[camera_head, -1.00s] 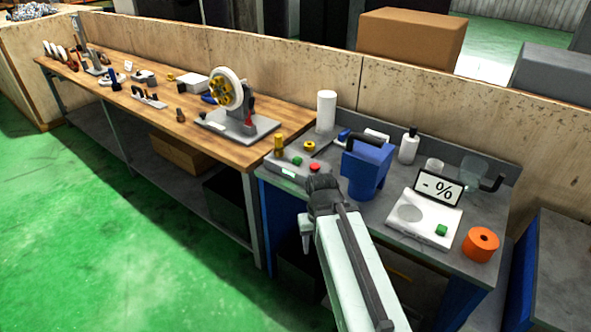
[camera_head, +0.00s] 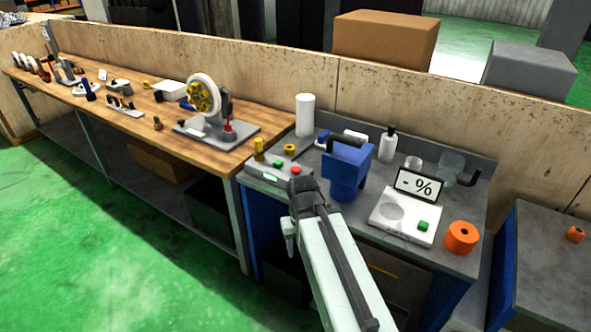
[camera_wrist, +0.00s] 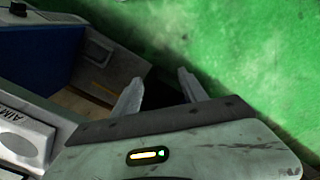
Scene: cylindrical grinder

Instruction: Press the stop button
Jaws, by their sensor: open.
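A red button (camera_head: 296,170) sits on a low grey control box (camera_head: 266,175) at the left front of the grey bench, beside a green button (camera_head: 278,163). I take the red one to be the stop button. My arm's dark wrist is in front of and close to the box's right end in the head view. My gripper (camera_wrist: 160,76) is open and empty in the wrist view, with both fingers apart over the gap beside the bench and the green floor. In the head view, a pale finger (camera_head: 288,229) hangs left of my arm, below the bench edge. The red button is not recognizable in the wrist view.
A blue block-shaped holder (camera_head: 347,175) stands right of the button box. A scale (camera_head: 398,222) with a sign and an orange roll (camera_head: 460,237) are further right. A wooden workbench (camera_head: 150,125) with a wheel stand (camera_head: 215,120) is at left. Open green floor lies in front.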

